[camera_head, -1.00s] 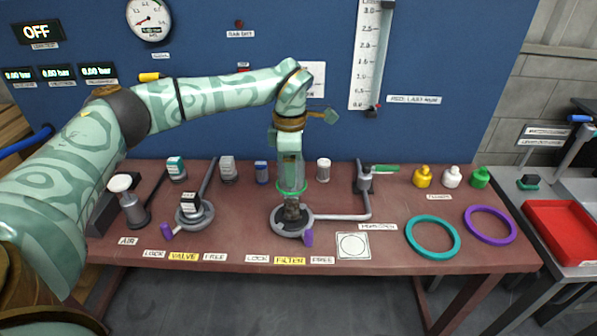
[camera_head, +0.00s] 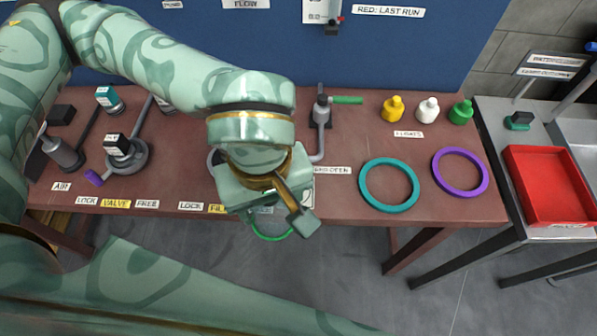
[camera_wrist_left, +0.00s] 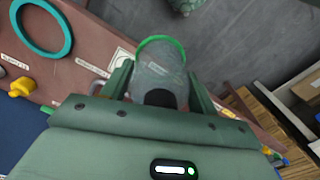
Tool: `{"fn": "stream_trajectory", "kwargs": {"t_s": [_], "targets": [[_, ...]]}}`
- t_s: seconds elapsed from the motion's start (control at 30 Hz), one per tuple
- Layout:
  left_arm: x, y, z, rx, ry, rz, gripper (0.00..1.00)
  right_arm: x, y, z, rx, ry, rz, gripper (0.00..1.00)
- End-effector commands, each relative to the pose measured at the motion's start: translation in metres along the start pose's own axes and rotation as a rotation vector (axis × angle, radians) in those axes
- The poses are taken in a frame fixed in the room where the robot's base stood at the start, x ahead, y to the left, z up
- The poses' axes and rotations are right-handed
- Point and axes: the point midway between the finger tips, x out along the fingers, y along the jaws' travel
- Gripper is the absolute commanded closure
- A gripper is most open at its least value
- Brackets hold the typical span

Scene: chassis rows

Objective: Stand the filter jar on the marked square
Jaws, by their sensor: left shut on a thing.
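The filter jar is a clear grey cylinder with a green rim. In the left wrist view the jar (camera_wrist_left: 158,72) sits between the fingers of my left gripper (camera_wrist_left: 160,88), which is shut on it. In the head view my left gripper (camera_head: 266,205) hides most of the jar; only its green rim (camera_head: 270,239) shows, below the hand at the bench's front edge. The marked square (camera_head: 307,198) is mostly hidden behind the hand; in the left wrist view the square (camera_wrist_left: 122,56) shows just left of the jar. My right gripper is out of view.
A teal ring (camera_head: 389,207) and a purple ring (camera_head: 436,172) lie right of the square. A pipe with a green-handled valve (camera_head: 345,100) stands behind. Several coloured floats (camera_head: 428,108) stand at the back. A red tray (camera_head: 566,215) is farther right.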

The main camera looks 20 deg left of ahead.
Motion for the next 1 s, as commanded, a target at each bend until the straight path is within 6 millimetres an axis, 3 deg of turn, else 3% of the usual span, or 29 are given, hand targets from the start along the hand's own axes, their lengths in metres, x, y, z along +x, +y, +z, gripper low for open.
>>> {"fn": "stream_trajectory", "kwargs": {"t_s": [0.27,0.4,0.67,0.9,1.0], "targets": [[0.040,0.048,-0.065,-0.010,-0.002,-0.004,0.65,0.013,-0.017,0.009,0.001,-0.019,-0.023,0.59],[0.070,0.062,-0.081,-0.007,-0.004,-0.004,0.65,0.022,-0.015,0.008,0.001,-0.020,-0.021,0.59],[0.088,0.073,-0.095,-0.004,-0.001,-0.001,0.65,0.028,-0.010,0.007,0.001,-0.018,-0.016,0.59],[0.124,0.075,-0.100,-0.004,-0.004,-0.004,0.65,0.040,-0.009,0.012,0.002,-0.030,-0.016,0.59],[0.125,0.075,-0.100,-0.004,0.000,-0.001,0.65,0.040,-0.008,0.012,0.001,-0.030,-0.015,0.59]]}}
